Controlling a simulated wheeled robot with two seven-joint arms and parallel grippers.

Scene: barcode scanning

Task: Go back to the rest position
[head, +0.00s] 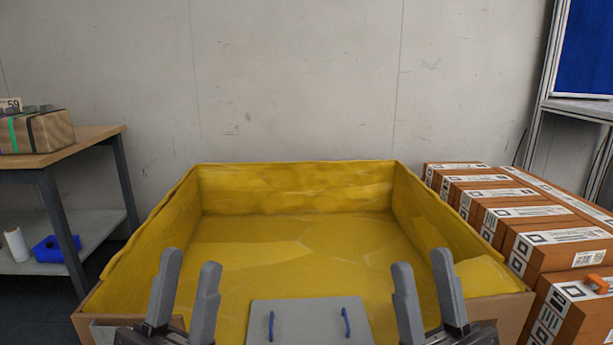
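My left gripper (190,284) shows at the bottom of the head view, left of centre, with its two grey fingers pointing up and apart. It is open with nothing between the fingers. My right gripper (422,283) is at the bottom right of centre, also open and empty, fingers apart. Both are in front of a large yellow-lined box (300,188), over its near part as seen from here. The wrists are cut off by the lower edge of the view.
A grey panel with two blue handles (310,317) lies low between the grippers. Orange-brown labelled boxes (570,257) are stacked at right. At left, a wooden-topped table (85,142) holds a parcel (45,131); a blue bin (56,248) sits on its lower shelf. The yellow-lined box looks empty inside.

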